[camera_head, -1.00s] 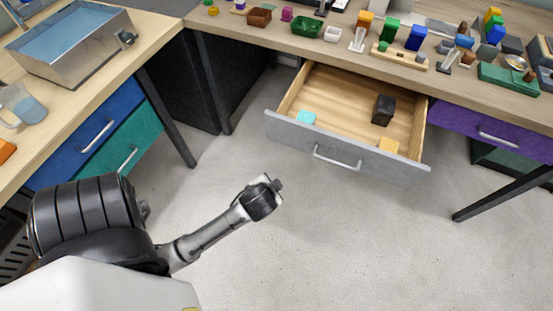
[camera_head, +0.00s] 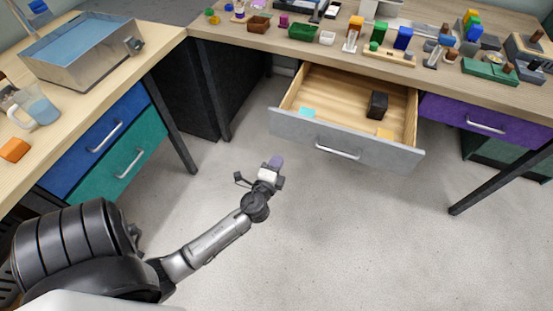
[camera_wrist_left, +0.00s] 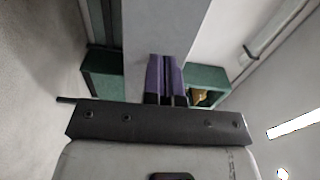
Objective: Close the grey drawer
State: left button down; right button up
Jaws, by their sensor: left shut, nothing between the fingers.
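The grey drawer (camera_head: 345,140) is pulled well out from under the wooden worktop in the head view. Its front has a silver bar handle (camera_head: 337,148). A dark block (camera_head: 377,104), a light blue block (camera_head: 307,112) and a yellow block (camera_head: 385,133) lie inside. My left gripper (camera_head: 276,162) is in front of and to the left of the handle, apart from the drawer front. In the left wrist view its purple fingers (camera_wrist_left: 166,78) are together and empty. My right gripper is not in view.
A purple drawer (camera_head: 485,122) on the right and blue (camera_head: 100,140) and teal (camera_head: 125,160) drawers on the left are shut. Several small items crowd the worktop (camera_head: 215,22). A table leg (camera_head: 500,188) stands at right. The floor in front is clear.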

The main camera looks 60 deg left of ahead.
aim_at(291, 130)
pick_arm(q)
jog(key=x, duration=1)
jog(key=shift+b, duration=0.3)
jog(key=shift+w+a, duration=0.45)
jog(key=shift+w, duration=0.1)
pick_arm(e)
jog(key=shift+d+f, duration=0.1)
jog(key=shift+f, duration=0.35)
